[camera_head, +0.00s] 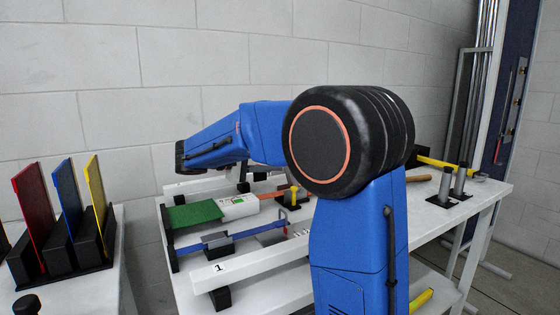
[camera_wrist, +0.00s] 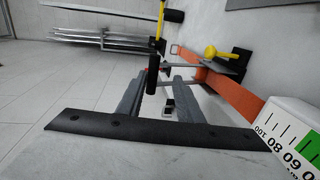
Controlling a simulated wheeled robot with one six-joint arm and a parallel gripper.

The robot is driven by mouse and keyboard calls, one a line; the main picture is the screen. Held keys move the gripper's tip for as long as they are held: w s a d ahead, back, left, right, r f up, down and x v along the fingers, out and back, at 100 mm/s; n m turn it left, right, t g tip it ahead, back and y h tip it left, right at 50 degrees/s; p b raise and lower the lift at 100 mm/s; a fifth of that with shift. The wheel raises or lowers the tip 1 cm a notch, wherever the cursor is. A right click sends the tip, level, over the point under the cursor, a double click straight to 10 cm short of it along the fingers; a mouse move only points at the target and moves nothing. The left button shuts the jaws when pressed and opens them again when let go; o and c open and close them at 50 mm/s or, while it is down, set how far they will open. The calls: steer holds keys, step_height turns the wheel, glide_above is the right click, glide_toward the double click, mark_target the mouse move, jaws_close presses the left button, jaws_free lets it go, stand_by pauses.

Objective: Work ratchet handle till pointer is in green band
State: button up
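The ratchet has a yellow handle (camera_head: 293,190) and sits at the right end of an orange strap (camera_head: 270,195) in the head view. Its yellow knob (camera_wrist: 210,52) shows beside a black block in the wrist view. A white gauge (camera_head: 234,207) joins the strap's left end; its scale and green band (camera_wrist: 312,150) are partly cut off in the wrist view. I cannot make out the pointer. My gripper (camera_wrist: 163,80) shows two grey fingers apart, with no ratchet handle between them. In the head view its fingers cannot be made out; my forearm reaches left above the table.
A green plate (camera_head: 194,214) lies left of the gauge. A blue clamp-like tool (camera_head: 250,233) lies in front of it. Grey cylinders (camera_head: 460,180) and a yellow bar with black parts (camera_head: 435,162) are at the right. Coloured panels (camera_head: 65,190) stand on another table. A wall is close behind.

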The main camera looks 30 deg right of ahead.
steer(key=a+r, duration=0.2)
steer(key=a, duration=1.2)
steer(key=shift+w+a+r, duration=0.35)
steer(key=shift+w, duration=0.05)
steer(key=shift+d+r, duration=0.15)
steer(key=c, duration=0.7)
steer(key=d+r+y, duration=0.1)
steer(key=y, duration=0.1)
steer(key=d+r+y, duration=0.1)
steer(key=r+y, duration=0.1)
steer(key=d+r+y, duration=0.1)
steer(key=r+y, duration=0.1)
steer(key=shift+s+r, duration=0.1)
steer(key=shift+r, duration=0.15)
jaws_close()
steer(key=d+r+x, duration=0.1)
steer(key=x, duration=1.1)
steer(key=shift+d+r, duration=0.2)
steer(key=shift+d, duration=0.35)
